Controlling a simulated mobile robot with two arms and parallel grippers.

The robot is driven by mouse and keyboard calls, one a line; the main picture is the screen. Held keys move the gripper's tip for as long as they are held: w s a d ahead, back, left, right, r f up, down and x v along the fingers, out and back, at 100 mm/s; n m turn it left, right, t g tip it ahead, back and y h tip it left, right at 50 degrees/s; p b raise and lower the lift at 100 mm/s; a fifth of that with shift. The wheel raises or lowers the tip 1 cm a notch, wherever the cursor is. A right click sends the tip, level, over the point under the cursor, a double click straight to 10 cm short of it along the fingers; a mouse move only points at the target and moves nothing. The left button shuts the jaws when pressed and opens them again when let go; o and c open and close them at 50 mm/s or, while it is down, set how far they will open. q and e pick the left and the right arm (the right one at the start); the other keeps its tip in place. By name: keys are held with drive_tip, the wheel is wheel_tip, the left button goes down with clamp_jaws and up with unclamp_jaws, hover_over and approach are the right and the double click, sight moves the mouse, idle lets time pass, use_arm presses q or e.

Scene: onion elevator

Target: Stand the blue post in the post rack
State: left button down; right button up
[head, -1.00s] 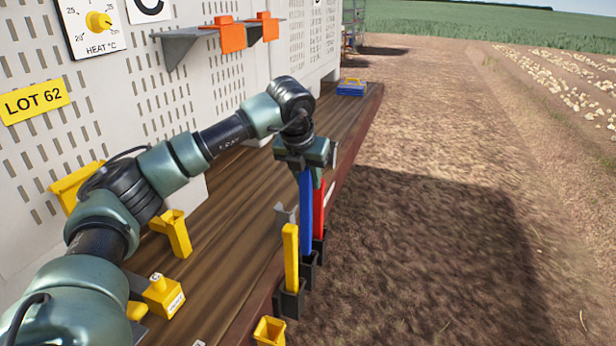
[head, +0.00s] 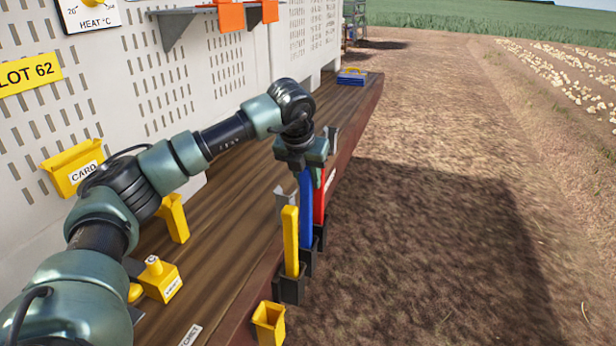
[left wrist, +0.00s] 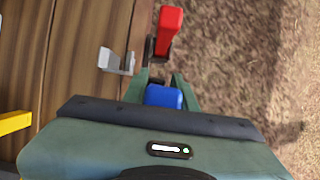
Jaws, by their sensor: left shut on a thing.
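The blue post (head: 306,215) stands about upright at the edge of the wooden bench. Its lower end is at the middle black socket of the post rack (head: 307,264); I cannot tell whether it is fully seated. My left gripper (head: 304,170) is shut on its top end, and the blue top (left wrist: 163,96) shows between the fingers in the left wrist view. A yellow post (head: 291,240) stands in the nearest socket. A red post (head: 319,200) stands in the far socket, and it also shows in the left wrist view (left wrist: 169,30). My right gripper is not in view.
A grey metal bracket (head: 283,202) is close beside the posts on the bench (head: 235,235). A yellow open bin (head: 269,321) hangs at the front edge. A yellow card holder (head: 72,168) is on the panel. Bare ground lies to the right.

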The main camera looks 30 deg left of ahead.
sight(308, 199)
use_arm(q)
drive_tip(key=shift+f+b, duration=2.35)
drive_tip(key=shift+f, duration=0.75)
drive_tip(key=c, duration=1.1)
unclamp_jaws()
drive_tip(key=shift+o, duration=0.2)
